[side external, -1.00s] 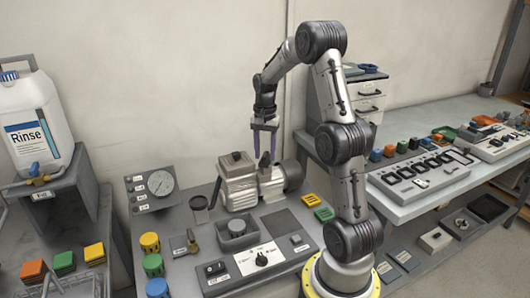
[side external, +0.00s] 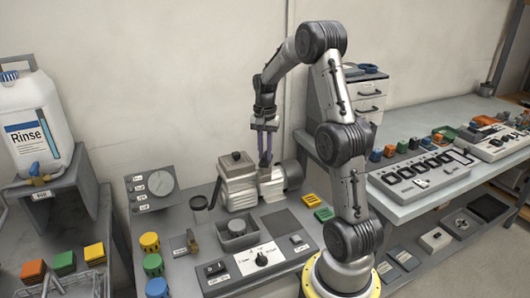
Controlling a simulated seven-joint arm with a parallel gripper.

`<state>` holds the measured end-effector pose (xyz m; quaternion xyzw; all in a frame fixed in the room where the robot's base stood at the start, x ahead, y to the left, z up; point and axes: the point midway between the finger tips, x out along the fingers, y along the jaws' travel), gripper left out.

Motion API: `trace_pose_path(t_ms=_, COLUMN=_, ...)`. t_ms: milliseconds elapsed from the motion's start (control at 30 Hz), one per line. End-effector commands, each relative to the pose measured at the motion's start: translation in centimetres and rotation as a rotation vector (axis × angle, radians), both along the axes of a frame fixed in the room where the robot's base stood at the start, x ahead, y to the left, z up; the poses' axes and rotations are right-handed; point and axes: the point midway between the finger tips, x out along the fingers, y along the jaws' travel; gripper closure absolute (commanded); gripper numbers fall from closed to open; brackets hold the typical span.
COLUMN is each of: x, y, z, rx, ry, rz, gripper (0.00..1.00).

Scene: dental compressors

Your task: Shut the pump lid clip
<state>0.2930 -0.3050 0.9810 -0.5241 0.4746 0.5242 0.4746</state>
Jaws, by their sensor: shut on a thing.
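The pump (side external: 238,191) is a grey ribbed metal unit with a dark square lid (side external: 236,160) on its left block. It stands at the back of the grey bench. My gripper (side external: 265,165) points down at the right of the lid, over the pump's middle part. Its purple fingers are close together and shut on a small part there, which I take to be the lid clip. The fingers largely hide the clip, and it is too small to tell whether it is latched.
A pressure gauge panel (side external: 154,188) stands left of the pump. In front are a grey square holder (side external: 237,234), a switch panel (side external: 262,258) and coloured cylinders (side external: 150,243). The dark mat (side external: 281,222) is bare.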

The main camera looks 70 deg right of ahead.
Motion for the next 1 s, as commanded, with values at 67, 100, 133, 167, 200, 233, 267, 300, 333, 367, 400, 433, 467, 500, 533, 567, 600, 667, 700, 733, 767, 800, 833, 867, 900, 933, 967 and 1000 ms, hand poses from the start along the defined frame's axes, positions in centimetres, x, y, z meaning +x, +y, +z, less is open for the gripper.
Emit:
trace_pose_path(t_ms=67, x=-0.03, y=0.01, z=0.05, rx=0.0, ry=0.0, rz=0.029, gripper=1.0)
trace_pose_path(t_ms=100, x=-0.04, y=0.02, z=0.05, rx=0.0, ry=0.0, rz=0.048, gripper=1.0)
trace_pose_path(t_ms=133, x=-0.04, y=0.01, z=0.05, rx=0.0, ry=0.0, rz=0.065, gripper=1.0)
trace_pose_path(t_ms=167, x=-0.03, y=0.01, z=0.06, rx=0.0, ry=0.0, rz=0.083, gripper=1.0)
trace_pose_path(t_ms=200, x=-0.03, y=0.0, z=0.06, rx=0.0, ry=0.0, rz=0.109, gripper=1.0)
trace_pose_path(t_ms=233, x=-0.04, y=0.0, z=0.06, rx=0.0, ry=0.0, rz=0.131, gripper=1.0)
trace_pose_path(t_ms=267, x=-0.04, y=0.0, z=0.07, rx=0.0, ry=0.0, rz=0.155, gripper=1.0)
trace_pose_path(t_ms=300, x=-0.04, y=0.0, z=0.09, rx=0.0, ry=0.0, rz=0.188, gripper=1.0)
trace_pose_path(t_ms=333, x=-0.06, y=0.0, z=0.09, rx=0.0, ry=0.0, rz=0.214, gripper=1.0)
trace_pose_path(t_ms=367, x=-0.07, y=0.01, z=0.07, rx=0.0, ry=0.0, rz=0.241, gripper=1.0)
trace_pose_path(t_ms=400, x=-0.06, y=0.0, z=0.09, rx=0.0, ry=0.0, rz=0.278, gripper=1.0)
trace_pose_path(t_ms=433, x=-0.06, y=-0.01, z=0.09, rx=0.0, ry=0.0, rz=0.307, gripper=1.0)
trace_pose_path(t_ms=467, x=-0.07, y=-0.01, z=0.08, rx=0.0, ry=0.0, rz=0.335, gripper=1.0)
trace_pose_path(t_ms=500, x=-0.08, y=0.0, z=0.09, rx=0.0, ry=0.0, rz=0.374, gripper=1.0)
trace_pose_path(t_ms=533, x=-0.08, y=-0.01, z=0.1, rx=0.0, ry=0.0, rz=0.402, gripper=1.0)
trace_pose_path(t_ms=567, x=-0.09, y=-0.01, z=0.11, rx=0.0, ry=0.0, rz=0.431, gripper=1.0)
trace_pose_path(t_ms=600, x=-0.1, y=0.0, z=0.09, rx=0.0, ry=0.0, rz=0.469, gripper=1.0)
trace_pose_path(t_ms=667, x=-0.09, y=-0.03, z=0.11, rx=0.0, ry=0.0, rz=0.526, gripper=1.0)
trace_pose_path(t_ms=700, x=-0.09, y=-0.03, z=0.1, rx=0.0, ry=0.0, rz=0.564, gripper=1.0)
trace_pose_path(t_ms=733, x=-0.11, y=-0.02, z=0.09, rx=0.0, ry=0.0, rz=0.592, gripper=1.0)
trace_pose_path(t_ms=767, x=-0.11, y=-0.02, z=0.09, rx=0.0, ry=0.0, rz=0.62, gripper=1.0)
trace_pose_path(t_ms=800, x=-0.11, y=-0.03, z=0.12, rx=0.0, ry=0.0, rz=0.659, gripper=1.0)
trace_pose_path(t_ms=833, x=-0.11, y=-0.04, z=0.13, rx=-0.001, ry=0.0, rz=0.687, gripper=1.0)
trace_pose_path(t_ms=867, x=-0.11, y=-0.04, z=0.13, rx=-0.001, ry=0.0, rz=0.716, gripper=1.0)
trace_pose_path(t_ms=900, x=-0.11, y=-0.05, z=0.12, rx=-0.001, ry=0.0, rz=0.754, gripper=1.0)
trace_pose_path(t_ms=933, x=-0.1, y=-0.06, z=0.12, rx=-0.001, ry=0.0, rz=0.782, gripper=1.0)
trace_pose_path(t_ms=967, x=-0.1, y=-0.07, z=0.13, rx=-0.001, ry=0.0, rz=0.811, gripper=1.0)
trace_pose_path(t_ms=1000, x=-0.11, y=-0.07, z=0.12, rx=-0.001, ry=0.0, rz=0.849, gripper=1.0)
